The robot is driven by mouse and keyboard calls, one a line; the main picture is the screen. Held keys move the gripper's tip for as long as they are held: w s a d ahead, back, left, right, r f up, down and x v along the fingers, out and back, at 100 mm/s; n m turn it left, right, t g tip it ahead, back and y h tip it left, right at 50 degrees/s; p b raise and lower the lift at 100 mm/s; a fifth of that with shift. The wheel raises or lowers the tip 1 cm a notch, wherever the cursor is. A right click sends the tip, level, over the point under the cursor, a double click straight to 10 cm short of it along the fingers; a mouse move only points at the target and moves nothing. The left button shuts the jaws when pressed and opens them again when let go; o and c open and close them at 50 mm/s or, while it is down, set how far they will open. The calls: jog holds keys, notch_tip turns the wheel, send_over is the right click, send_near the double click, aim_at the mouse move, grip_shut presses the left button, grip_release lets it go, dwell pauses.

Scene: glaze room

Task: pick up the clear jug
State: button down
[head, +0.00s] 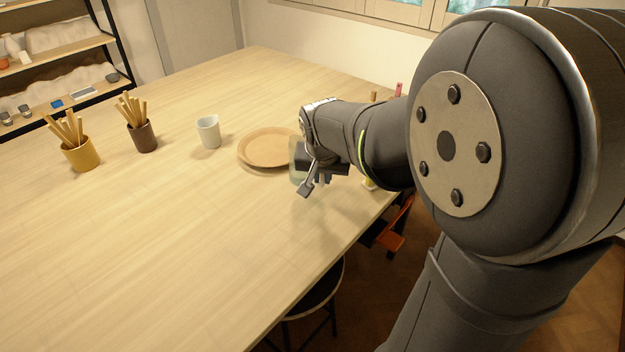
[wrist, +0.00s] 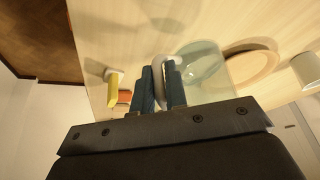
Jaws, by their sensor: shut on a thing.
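The clear jug (head: 296,158) is a pale, see-through vessel, mostly hidden behind my gripper (head: 314,178) in the head view. In the wrist view the jug (wrist: 207,66) shows its glassy body to the right of the fingers. My gripper (wrist: 160,68) is shut on its whitish handle, with one dark finger on each side. I cannot tell whether the jug's base touches the table.
A round tan plate (head: 262,160) lies just left of the jug. Further left stand a white cup (head: 208,133), a brown pot of sticks (head: 144,138) and a yellow pot of sticks (head: 80,155). A small yellow object (wrist: 112,84) is near the fingers. The table's front left is clear.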

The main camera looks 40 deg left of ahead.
jog(key=w+d+r, duration=0.3)
jog(key=d+r, duration=0.2)
jog(key=d, duration=0.3)
jog(key=shift+w+r, duration=0.15)
jog(key=shift+w, duration=0.05)
jog(key=shift+d, duration=0.1)
jog(key=shift+r, duration=0.15)
dwell(2.1)
